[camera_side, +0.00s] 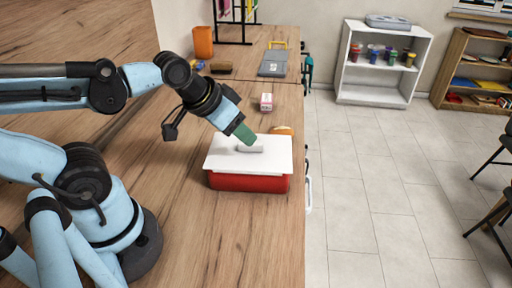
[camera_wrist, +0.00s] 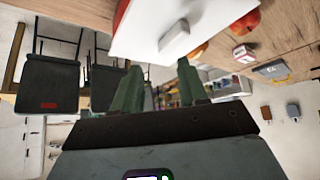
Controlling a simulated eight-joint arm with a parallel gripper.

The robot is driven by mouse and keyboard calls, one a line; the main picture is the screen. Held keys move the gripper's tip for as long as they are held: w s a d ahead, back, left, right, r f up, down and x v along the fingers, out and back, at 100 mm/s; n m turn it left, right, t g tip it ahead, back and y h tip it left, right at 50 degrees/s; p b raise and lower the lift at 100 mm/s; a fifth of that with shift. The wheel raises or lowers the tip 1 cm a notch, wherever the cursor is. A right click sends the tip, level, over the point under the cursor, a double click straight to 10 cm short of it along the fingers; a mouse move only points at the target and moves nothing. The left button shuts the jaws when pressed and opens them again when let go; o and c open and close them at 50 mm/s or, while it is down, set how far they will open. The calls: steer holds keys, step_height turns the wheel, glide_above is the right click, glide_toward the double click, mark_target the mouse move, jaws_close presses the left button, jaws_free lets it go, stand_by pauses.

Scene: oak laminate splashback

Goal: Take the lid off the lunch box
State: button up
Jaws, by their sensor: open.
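The lunch box (camera_side: 249,183) is a red box on the wooden counter, near its right edge. Its white lid (camera_side: 272,164) lies flat on top, with a pale raised handle (camera_side: 252,148) in the middle. In the wrist view the lid (camera_wrist: 150,40) and its handle (camera_wrist: 174,38) show at the top. My gripper (camera_side: 246,135), with green fingers, is just above the handle, tilted down to the right. In the wrist view my gripper (camera_wrist: 158,85) has its two fingers spread apart with nothing between them. Whether a finger touches the handle is unclear.
Behind the lunch box are an orange-yellow item (camera_side: 283,130) and a small white-and-pink box (camera_side: 266,102). The counter in front of the lunch box is clear.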

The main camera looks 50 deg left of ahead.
steer(key=shift+o, duration=0.4)
steer(key=shift+w+a+r, duration=0.1)
steer(key=shift+r, duration=0.1)
step_height(320, 180, up, 5)
steer(key=w+a+m+g, duration=0.2)
steer(key=a+m+g, duration=0.1)
steer(key=m+g, duration=0.3)
steer(key=m+h, duration=0.1)
steer(key=m, duration=0.1)
glide_above(240, 144)
steer(key=w, duration=0.1)
step_height(240, 144, down, 6)
steer(key=shift+d+r, duration=0.1)
steer(key=shift+r, duration=0.1)
steer(key=shift+w+d+f, duration=0.1)
steer(key=shift+w+f, duration=0.05)
steer(key=shift+f, duration=0.7)
steer(key=shift+w+d+f, duration=0.1)
steer(key=shift+w+f, duration=0.1)
steer(key=shift+f, duration=0.6)
steer(key=shift+w+d+f, duration=0.1)
steer(key=shift+w+f, duration=0.05)
steer(key=shift+f, duration=0.7)
